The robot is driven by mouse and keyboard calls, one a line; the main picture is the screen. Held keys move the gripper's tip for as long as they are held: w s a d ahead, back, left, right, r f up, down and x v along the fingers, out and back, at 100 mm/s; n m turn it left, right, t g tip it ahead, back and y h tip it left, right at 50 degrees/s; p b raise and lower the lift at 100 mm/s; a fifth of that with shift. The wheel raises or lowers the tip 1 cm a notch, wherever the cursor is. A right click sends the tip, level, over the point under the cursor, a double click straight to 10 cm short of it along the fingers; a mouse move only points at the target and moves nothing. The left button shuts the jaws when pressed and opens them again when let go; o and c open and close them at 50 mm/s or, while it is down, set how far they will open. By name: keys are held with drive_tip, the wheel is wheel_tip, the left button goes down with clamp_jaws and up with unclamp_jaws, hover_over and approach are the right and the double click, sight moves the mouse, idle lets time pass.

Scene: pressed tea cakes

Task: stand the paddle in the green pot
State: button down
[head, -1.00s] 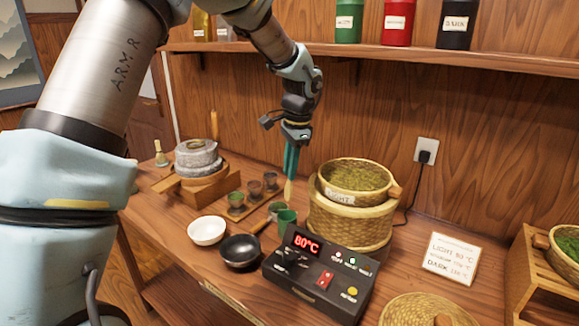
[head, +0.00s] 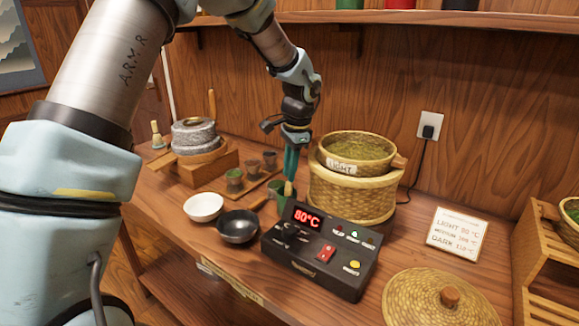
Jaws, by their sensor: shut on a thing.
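My gripper (head: 291,168), with teal fingers pointing down, is shut on the pale wooden paddle (head: 288,188). The paddle is upright, and only a short part shows below the fingers. The small green pot (head: 283,203) stands on the table just behind the black control box. The paddle's lower end overlaps the pot's mouth in the head view. I cannot tell whether its tip is inside the pot or just over it.
A black control box (head: 318,254) reading 80°C stands in front of the pot. A woven basket (head: 350,195) is close on the right. A black bowl (head: 238,226), a white bowl (head: 203,207) and small cups on a board (head: 225,193) lie to the left.

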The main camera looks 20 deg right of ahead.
drive_tip(key=shift+f, duration=0.4)
drive_tip(key=c, duration=0.7)
unclamp_jaws()
drive_tip(key=r+b, duration=0.1)
drive_tip(key=r, duration=0.2)
drive_tip(key=s+r, duration=0.1)
drive_tip(key=r, duration=0.3)
drive_tip(key=r+b, duration=0.1)
drive_tip(key=r, duration=0.2)
drive_tip(key=shift+s+d+r+b, duration=0.2)
drive_tip(key=shift+d+r+b, duration=0.1)
drive_tip(key=shift+d+r, duration=0.1)
